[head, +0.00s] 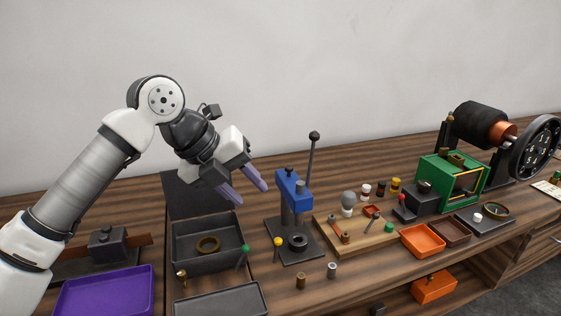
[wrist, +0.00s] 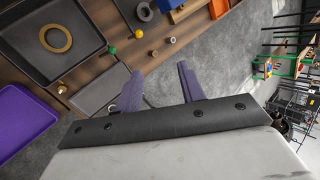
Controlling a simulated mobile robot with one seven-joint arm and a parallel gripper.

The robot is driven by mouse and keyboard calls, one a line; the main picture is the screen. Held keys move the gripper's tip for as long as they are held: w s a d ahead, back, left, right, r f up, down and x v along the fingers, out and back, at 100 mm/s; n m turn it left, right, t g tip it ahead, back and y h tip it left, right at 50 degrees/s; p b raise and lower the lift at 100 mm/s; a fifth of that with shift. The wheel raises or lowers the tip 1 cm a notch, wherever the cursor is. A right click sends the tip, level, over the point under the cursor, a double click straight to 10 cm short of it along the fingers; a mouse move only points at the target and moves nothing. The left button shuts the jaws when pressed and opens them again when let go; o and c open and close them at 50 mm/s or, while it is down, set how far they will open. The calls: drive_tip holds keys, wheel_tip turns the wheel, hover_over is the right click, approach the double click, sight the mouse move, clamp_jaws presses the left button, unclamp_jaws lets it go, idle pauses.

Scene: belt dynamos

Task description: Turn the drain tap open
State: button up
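A small brass fitting (head: 181,275) stands at the front left corner of a dark grey open tank (head: 207,266); it looks like the drain tap, but its handle position is too small to tell. It also shows in the wrist view (wrist: 62,88). A brass ring (head: 208,244) lies in the tank. A green-knobbed part (head: 245,250) and a yellow-knobbed part (head: 278,242) stand by the tank's right side. My gripper (head: 252,195) has two purple fingers, spread apart and empty. It is raised above the bench, up and right of the tank, touching nothing; it also shows in the wrist view (wrist: 160,68).
A purple tray (head: 105,295) is left and a flat grey tray (head: 220,300) is in front of the tank. A blue lever press (head: 293,190) stands right of it. Two small cylinders (head: 301,281) stand before the press. Space above the bench is clear.

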drive_tip(key=s+d+r+m+h, duration=0.3)
drive_tip(key=d+r+h, duration=0.1)
drive_tip(key=d+r, duration=0.2)
drive_tip(key=shift+s+d+r, duration=0.15)
drive_tip(key=shift+d+r, duration=0.05)
drive_tip(key=shift+r, duration=0.05)
